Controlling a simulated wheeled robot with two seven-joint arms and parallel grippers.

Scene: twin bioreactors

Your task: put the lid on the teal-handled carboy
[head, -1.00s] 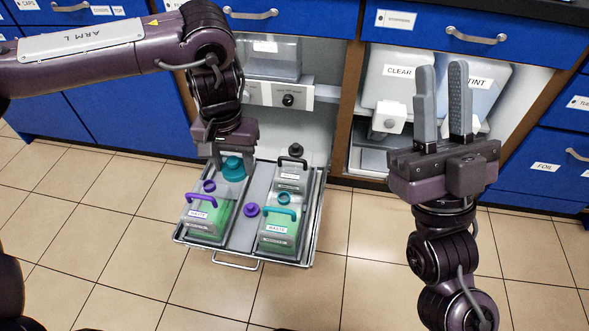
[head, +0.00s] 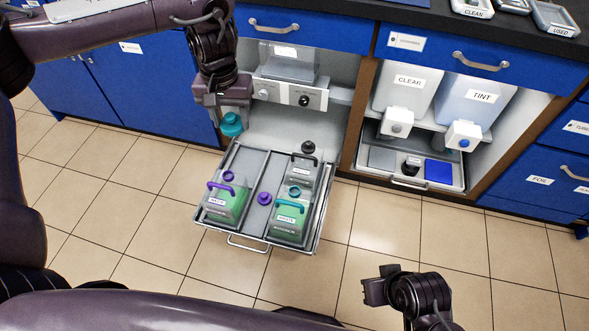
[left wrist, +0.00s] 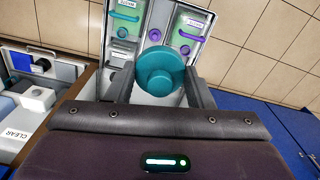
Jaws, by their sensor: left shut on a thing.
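The teal lid (head: 231,125) hangs from my left gripper (head: 228,112), whose jaws are shut on it. It is in the air at the tray's back left, apart from the carboys. In the left wrist view the lid (left wrist: 160,72) sits between the two fingers. The teal-handled carboy (head: 287,229), with green liquid and a WASTE label, stands at the tray's front right. Its teal neck ring shows with no lid on it. The carboy also shows at the top of the left wrist view (left wrist: 127,22). My right gripper (head: 374,289) is low right; its fingers are unclear.
The pulled-out tray (head: 252,163) also holds a purple-handled carboy (head: 229,207), a black-handled carboy (head: 302,172) and a loose purple lid (head: 264,198). Behind are open cabinets with CLEAR (head: 408,82) and TINT (head: 478,100) containers. The floor right of the tray is clear.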

